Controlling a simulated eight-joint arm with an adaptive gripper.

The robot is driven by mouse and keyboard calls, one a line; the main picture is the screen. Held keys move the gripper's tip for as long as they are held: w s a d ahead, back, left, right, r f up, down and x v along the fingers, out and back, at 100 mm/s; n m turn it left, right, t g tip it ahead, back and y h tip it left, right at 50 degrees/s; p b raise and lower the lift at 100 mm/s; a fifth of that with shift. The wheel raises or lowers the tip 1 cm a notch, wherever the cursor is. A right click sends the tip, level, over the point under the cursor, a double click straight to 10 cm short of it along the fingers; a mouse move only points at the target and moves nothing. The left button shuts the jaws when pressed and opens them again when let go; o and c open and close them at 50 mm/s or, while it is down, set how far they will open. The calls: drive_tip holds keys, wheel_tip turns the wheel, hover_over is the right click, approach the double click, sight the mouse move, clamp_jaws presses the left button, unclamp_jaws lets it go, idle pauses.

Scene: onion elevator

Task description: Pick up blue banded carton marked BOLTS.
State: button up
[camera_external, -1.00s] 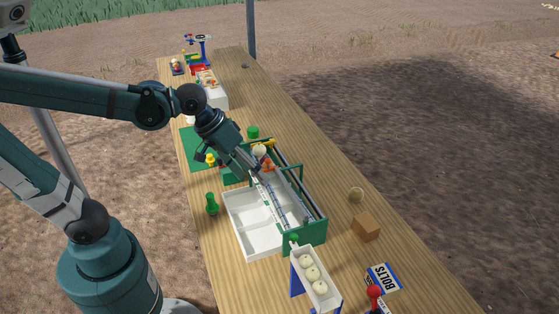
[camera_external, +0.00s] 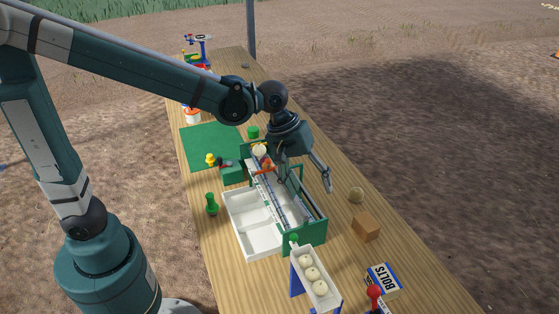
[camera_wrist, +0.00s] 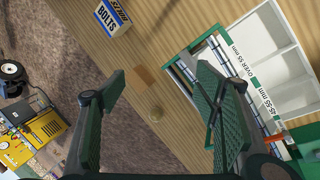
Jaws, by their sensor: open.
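The blue-banded carton marked BOLTS (camera_external: 382,279) lies on the table at the near right end, beside a red-knobbed part. In the wrist view the carton (camera_wrist: 112,17) is at the top, beyond the fingertips and apart from them. My gripper (camera_external: 306,180) is above the right side of the green sorter frame, well short of the carton. In the wrist view my gripper (camera_wrist: 160,85) has its two fingers wide apart with nothing between them but the table, a brown block and a round onion below.
The brown block (camera_external: 366,226) and the onion (camera_external: 356,195) sit on the table between gripper and carton. The green-framed sorter (camera_external: 310,236) with a white tray (camera_external: 236,222) stands left. A chute with white balls (camera_external: 296,284) stands left of the carton. A red knob (camera_external: 374,291) rises at its near edge.

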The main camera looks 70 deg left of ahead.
drive_tip(key=w+d+f+n+g+h+p, duration=0.1)
drive_tip(key=w+d+f+n+g+p, duration=0.1)
drive_tip(key=w+d+f+n, duration=0.55)
drive_tip(key=g+p, duration=0.1)
drive_tip(key=g, duration=0.1)
hover_over(383, 275)
drive_tip(key=a, duration=0.3)
drive_tip(key=shift+h, duration=0.3)
drive_tip(key=f, duration=0.9)
drive_tip(key=shift+s+d+f, duration=0.1)
drive_tip(key=shift+d+f, duration=0.15)
drive_tip(key=shift+f, duration=0.1)
drive_tip(key=shift+d+f, duration=0.5)
drive_tip(key=shift+f, duration=0.15)
drive_tip(key=shift+x, duration=1.25)
drive_tip(key=shift+b+x, duration=0.6)
drive_tip(key=shift+x, duration=2)
drive_tip(key=shift+w+a, duration=0.1)
drive_tip(key=shift+w, duration=0.15)
drive_tip(key=c, duration=1.1)
